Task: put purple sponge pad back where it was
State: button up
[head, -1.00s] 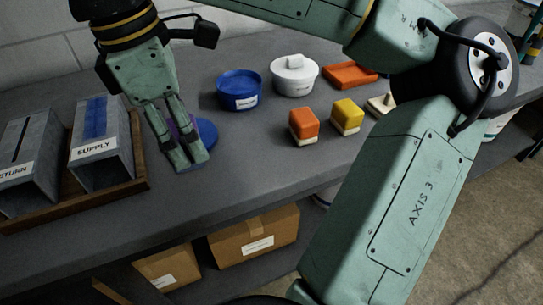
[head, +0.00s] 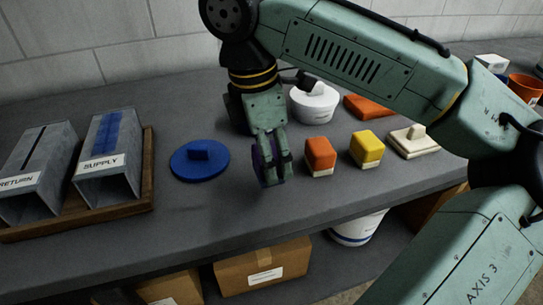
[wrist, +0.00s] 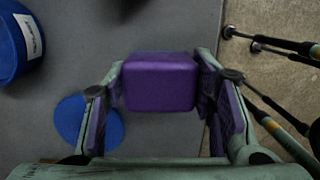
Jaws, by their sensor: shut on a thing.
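The purple sponge pad (wrist: 160,82) is a rounded block held between the two fingers of my gripper (wrist: 162,95) in the wrist view. In the head view my gripper (head: 271,180) points down over the grey bench, left of an orange block, with a little of the purple pad (head: 257,162) showing at its left side. Whether the pad touches the bench I cannot tell. An orange block (head: 320,150) and a yellow block (head: 368,146), both with pale bases, stand in a row to the right.
A blue lid (head: 188,169) lies left of my gripper. The blue tub (wrist: 12,48) shows in the wrist view. A white tub (head: 314,108), orange lid (head: 367,107) and cream lid (head: 405,145) are behind and right. RETURN (head: 40,165) and SUPPLY (head: 115,165) chutes stand left. The bench's front edge is close.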

jog(key=shift+w+d, duration=0.1)
jog(key=shift+w, duration=0.9)
jog(key=shift+w+f+p, duration=0.1)
jog(key=shift+f+p, duration=0.25)
jog(key=shift+f, duration=1.55)
jog(key=o, duration=1)
jog(key=shift+f, duration=0.15)
jog(key=r, duration=0.4)
jog(key=a+r, duration=0.1)
jog(key=r, duration=0.7)
jog(key=shift+s+a+r, duration=0.15)
jog(key=shift+s+a, duration=0.15)
jog(key=shift+a, duration=0.05)
